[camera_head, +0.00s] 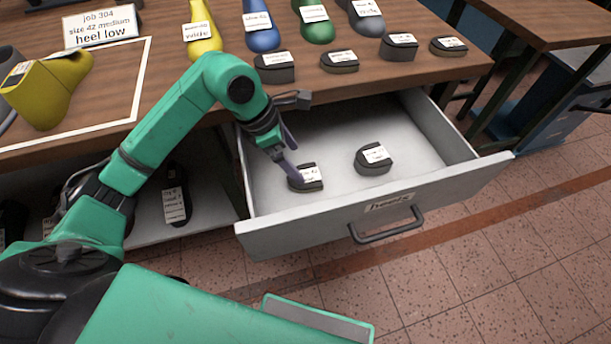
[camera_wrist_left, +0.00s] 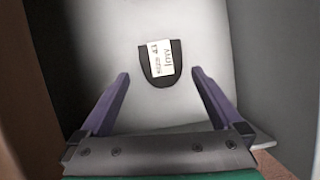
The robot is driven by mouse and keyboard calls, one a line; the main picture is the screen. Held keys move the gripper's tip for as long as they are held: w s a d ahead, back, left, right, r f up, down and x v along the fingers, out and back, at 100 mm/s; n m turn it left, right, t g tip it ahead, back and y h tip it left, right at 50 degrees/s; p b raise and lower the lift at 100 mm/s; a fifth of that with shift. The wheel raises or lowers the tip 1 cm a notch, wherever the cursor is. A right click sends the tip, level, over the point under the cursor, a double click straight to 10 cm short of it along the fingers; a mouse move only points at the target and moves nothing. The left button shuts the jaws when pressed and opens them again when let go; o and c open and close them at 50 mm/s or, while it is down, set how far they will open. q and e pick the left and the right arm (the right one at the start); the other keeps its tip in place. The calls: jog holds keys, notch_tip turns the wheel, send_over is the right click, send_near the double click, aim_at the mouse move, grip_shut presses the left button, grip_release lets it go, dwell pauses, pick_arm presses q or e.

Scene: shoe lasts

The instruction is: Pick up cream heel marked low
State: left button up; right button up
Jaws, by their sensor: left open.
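Two dark heels with white labels lie apart on the floor of the open drawer (camera_head: 420,115). The left heel (camera_head: 312,187) is beside my left gripper, and the right heel (camera_head: 366,166) is farther along. My left gripper (camera_head: 289,155) is inside the drawer, open and empty, with its purple fingers close to the left heel. In the left wrist view, a dark heel (camera_wrist_left: 158,84) lies just ahead, between the lines of the two fingers (camera_wrist_left: 160,74). Its label seems to read "low", with a size in the forties. I see no cream-coloured heel. My right gripper is not in view.
The drawer front (camera_head: 300,230) has a dark handle (camera_head: 387,227). Above is a wooden table (camera_head: 200,75) with several labelled heels, coloured lasts, a white-outlined area and a job card (camera_head: 101,27) reading "size 42 medium heel low". A shelf below holds dark labelled items.

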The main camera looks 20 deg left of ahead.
aim_at(309, 175)
pick_arm(q)
jog(key=x, duration=0.7)
jog(key=shift+d+r, duration=0.15)
jog(key=c, duration=1.1)
jog(key=shift+o, duration=0.2)
jog(key=shift+r, duration=0.15)
